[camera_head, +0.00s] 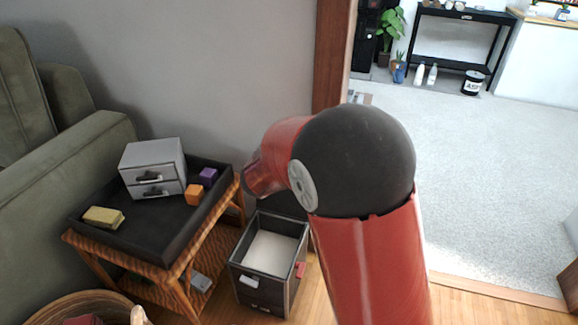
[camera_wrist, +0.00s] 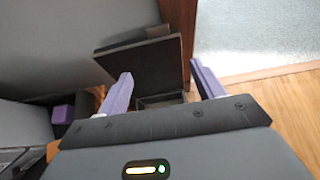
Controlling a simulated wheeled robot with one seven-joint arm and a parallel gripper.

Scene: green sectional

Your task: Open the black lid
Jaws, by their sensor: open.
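The black lid (camera_wrist: 150,66) shows in the wrist view as a dark panel, raised and tilted above a box opening (camera_wrist: 160,101). In the head view the box (camera_head: 262,288) stands on the floor beside the small table, with its top open and a pale inside showing. Nothing is held, and I cannot tell whether a finger touches the lid. My red arm hides the gripper in the head view.
A wooden table with a black tray (camera_head: 150,222) stands left of the box, holding a small grey drawer unit (camera_head: 153,166), an orange cube (camera_head: 195,194), a purple block (camera_head: 208,176) and a yellow block (camera_head: 103,216). A wall stands behind. Open floor (camera_head: 480,190) lies right.

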